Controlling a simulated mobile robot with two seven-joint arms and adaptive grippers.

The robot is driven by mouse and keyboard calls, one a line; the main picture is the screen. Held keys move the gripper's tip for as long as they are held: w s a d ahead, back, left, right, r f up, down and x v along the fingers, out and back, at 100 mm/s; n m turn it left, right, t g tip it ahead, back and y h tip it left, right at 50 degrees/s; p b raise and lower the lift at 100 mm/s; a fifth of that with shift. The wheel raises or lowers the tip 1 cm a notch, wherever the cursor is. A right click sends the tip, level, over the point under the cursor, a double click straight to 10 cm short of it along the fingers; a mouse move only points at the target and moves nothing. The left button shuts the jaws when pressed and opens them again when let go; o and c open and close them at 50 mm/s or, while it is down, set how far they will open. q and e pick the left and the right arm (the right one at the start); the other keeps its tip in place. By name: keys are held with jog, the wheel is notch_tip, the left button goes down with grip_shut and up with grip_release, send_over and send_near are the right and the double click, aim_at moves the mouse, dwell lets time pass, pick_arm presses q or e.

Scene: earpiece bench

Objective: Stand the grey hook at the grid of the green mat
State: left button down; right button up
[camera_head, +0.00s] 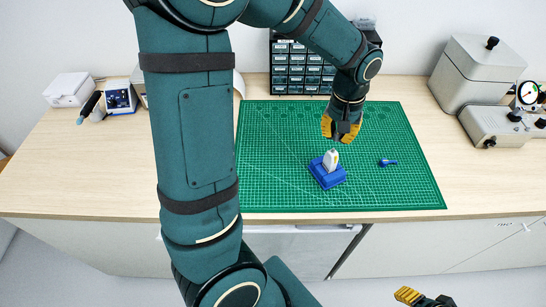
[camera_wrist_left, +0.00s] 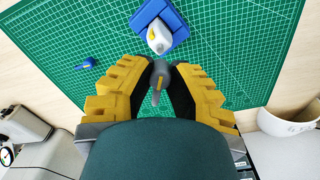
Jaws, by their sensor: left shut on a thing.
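My left gripper (camera_head: 342,132) hangs above the green mat (camera_head: 280,140), behind the blue block in the head view. In the left wrist view the left gripper (camera_wrist_left: 160,82) is shut on the small grey hook (camera_wrist_left: 159,74), which shows between the yellow fingertips. In the head view I cannot make out the hook. My right gripper (camera_head: 409,296) shows only as yellow fingers at the bottom edge, well away from the mat; I cannot tell whether it is open.
A blue block (camera_head: 328,178) holding a white earpiece (camera_head: 331,160) sits on the mat. A small blue piece (camera_head: 387,162) lies to its right. A drawer cabinet (camera_head: 297,70) and a grey box (camera_head: 478,72) stand behind. Mat grid around them is clear.

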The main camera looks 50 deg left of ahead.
pick_arm(q)
jog(key=shift+a, duration=0.1)
jog(key=s+a+f+b, duration=0.2)
jog(key=s+a+f, duration=0.3)
jog(key=a, duration=0.4)
send_over(269, 160)
notch_tip(269, 160, down, 2)
jog(key=shift+f, duration=0.2)
pick_arm(e)
jog(key=f, duration=0.1)
jog(key=s+f, duration=0.1)
jog(key=shift+a+f, duration=0.2)
jog(key=shift+f, duration=0.15)
pick_arm(q)
jog(key=shift+f+b, duration=2.05)
jog(key=shift+f, duration=0.35)
jog(key=shift+f+b, duration=0.95)
jog(key=shift+f, duration=0.35)
pick_arm(e)
jog(key=shift+g, duration=0.3)
jog(key=shift+s+f, duration=0.2)
jog(key=shift+f, duration=1.2)
jog(key=shift+s+f, duration=0.2)
jog(key=shift+f, duration=1.2)
pick_arm(q)
jog(key=shift+f, duration=0.3)
pick_arm(e)
jog(key=shift+f, duration=0.25)
